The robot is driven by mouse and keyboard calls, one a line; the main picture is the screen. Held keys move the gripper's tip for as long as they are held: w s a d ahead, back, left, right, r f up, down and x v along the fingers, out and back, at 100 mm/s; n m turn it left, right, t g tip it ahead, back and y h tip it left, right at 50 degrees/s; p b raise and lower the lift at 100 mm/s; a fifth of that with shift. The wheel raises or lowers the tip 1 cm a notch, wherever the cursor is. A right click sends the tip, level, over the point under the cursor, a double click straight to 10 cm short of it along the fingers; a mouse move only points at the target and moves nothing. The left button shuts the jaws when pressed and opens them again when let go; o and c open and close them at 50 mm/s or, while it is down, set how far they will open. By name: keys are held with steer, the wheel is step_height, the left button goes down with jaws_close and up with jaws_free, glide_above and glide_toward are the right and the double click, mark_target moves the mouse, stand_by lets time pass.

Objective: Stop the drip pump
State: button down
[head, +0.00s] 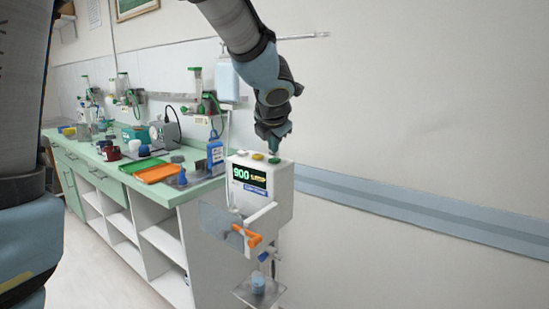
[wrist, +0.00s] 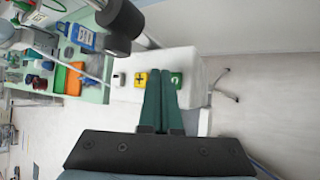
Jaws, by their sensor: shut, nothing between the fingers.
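The drip pump (head: 282,190) is a white box beside the end of the counter. Its dark display (head: 249,178) shows a green 900 and small yellow text that seems to read STOP. On its top are a pale button (wrist: 119,79), a yellow button with a plus (wrist: 141,79) and a green button (wrist: 176,79). My gripper (head: 273,150) is shut and empty, pointing down just above the green button end of the top. In the wrist view its green fingers (wrist: 161,74) overlap the space between the yellow and green buttons. I cannot tell whether they touch.
A clear flap (head: 219,224), an orange lever (head: 247,236) and a small tray (head: 252,296) with a blue cup are below the display. The green-topped counter (head: 100,170) at left carries an orange tray (head: 158,173), a blue bottle (head: 215,152) and other items.

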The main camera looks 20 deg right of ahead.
mark_target(273, 160)
step_height(273, 160, up, 5)
steer(key=p, duration=0.5)
steer(key=shift+r+p, duration=0.1)
steer(key=shift+p, duration=0.2)
stand_by(0.5)
steer(key=w+a+f+m+g, duration=0.1)
steer(key=w+a+f+m, duration=0.15)
steer(key=a+m, duration=0.45)
steer(key=w+a+f+m, duration=0.1)
steer(key=a+f+m, duration=0.35)
steer(key=a, duration=0.35)
steer(key=s+a+f+m+g+y, duration=0.1)
steer(key=s+a+f+m+g, duration=0.1)
steer(key=a, duration=0.5)
steer(key=s+a+f+m+g+y, duration=0.1)
steer(key=s+a+f+m+g, duration=0.1)
steer(key=s+a+f+m, duration=0.2)
steer(key=s+a+f+m+g+y, duration=0.1)
steer(key=s+a+f+m, duration=0.2)
steer(key=a, duration=0.7)
steer(key=s+m, duration=0.2)
steer(key=s, duration=0.2)
steer(key=shift+s+m+g+y, duration=0.25)
steer(key=shift+m+g+y, duration=0.05)
steer(key=shift+m+g, duration=0.1)
